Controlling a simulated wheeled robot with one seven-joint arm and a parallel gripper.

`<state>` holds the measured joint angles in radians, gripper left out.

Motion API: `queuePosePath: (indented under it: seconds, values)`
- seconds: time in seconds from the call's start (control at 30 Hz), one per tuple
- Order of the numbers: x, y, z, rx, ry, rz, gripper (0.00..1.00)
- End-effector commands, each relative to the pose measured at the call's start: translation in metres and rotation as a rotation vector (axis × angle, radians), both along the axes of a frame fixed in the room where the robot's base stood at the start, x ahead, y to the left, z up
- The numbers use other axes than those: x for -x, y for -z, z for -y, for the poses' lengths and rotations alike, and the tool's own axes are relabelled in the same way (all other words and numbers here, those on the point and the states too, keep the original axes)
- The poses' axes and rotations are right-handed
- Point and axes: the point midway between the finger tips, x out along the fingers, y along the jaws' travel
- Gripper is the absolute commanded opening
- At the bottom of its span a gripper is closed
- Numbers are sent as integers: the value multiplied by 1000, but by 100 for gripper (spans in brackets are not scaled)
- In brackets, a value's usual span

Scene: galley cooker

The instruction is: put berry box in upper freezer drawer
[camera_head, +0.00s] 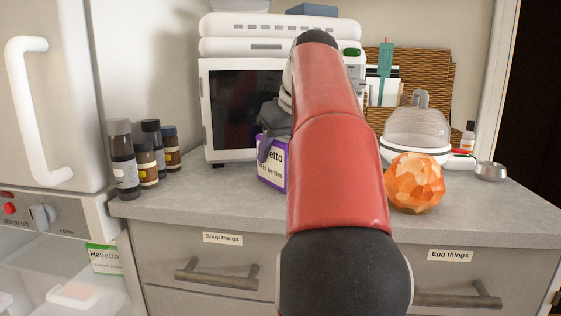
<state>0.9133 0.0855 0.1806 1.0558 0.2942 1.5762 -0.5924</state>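The freezer (62,242) is at the lower left, below a control panel. A clear drawer front with a pale handle (72,294) shows there, cut off by the picture's edge.
Several dark bottles (123,160) stand at the counter's left end, between box and freezer. A green-labelled box (104,259) shows at the freezer. A white microwave (241,116) stands behind. An orange faceted object (414,183) and a clear-domed appliance (416,130) are to the right.

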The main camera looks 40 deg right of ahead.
Motion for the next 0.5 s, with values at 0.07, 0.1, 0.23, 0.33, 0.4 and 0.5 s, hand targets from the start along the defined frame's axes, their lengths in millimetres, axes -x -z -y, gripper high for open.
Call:
queuePosePath:
  seconds: [0.07,0.1,0.23,0.33,0.4,0.5]
  values:
    - [0,0,0,0,0,0,30]
    - [0,0,0,0,0,0,24]
    - [0,-1,0,1,0,1,13]
    - [0,-1,0,1,0,1,13]
    - [0,-1,0,1,0,1,13]
    - [0,-6,1,2,1,2,13]
